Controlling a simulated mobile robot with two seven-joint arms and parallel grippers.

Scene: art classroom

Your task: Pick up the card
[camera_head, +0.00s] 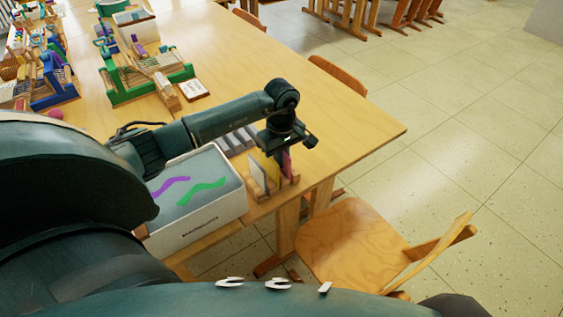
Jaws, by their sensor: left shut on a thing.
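Several thin cards stand upright at the near edge of the wooden table: a whitish card (257,174), a yellow card (269,168) and a magenta card (287,164). They stand in or just above a small wooden holder (283,187). My left gripper (288,150) points down over the holder and is shut on a card, which looks to be the magenta one. Its fingertips are small and partly hidden, and I cannot tell whether that card is clear of the holder. My right gripper is not in view.
A white box (198,222) with purple and green squiggles stands left of the holder. A grey slotted tray (238,139) lies behind the holder. Green and blue wooden racks (143,88) fill the far left table. A wooden chair (352,243) stands by the near edge. The table's right part is clear.

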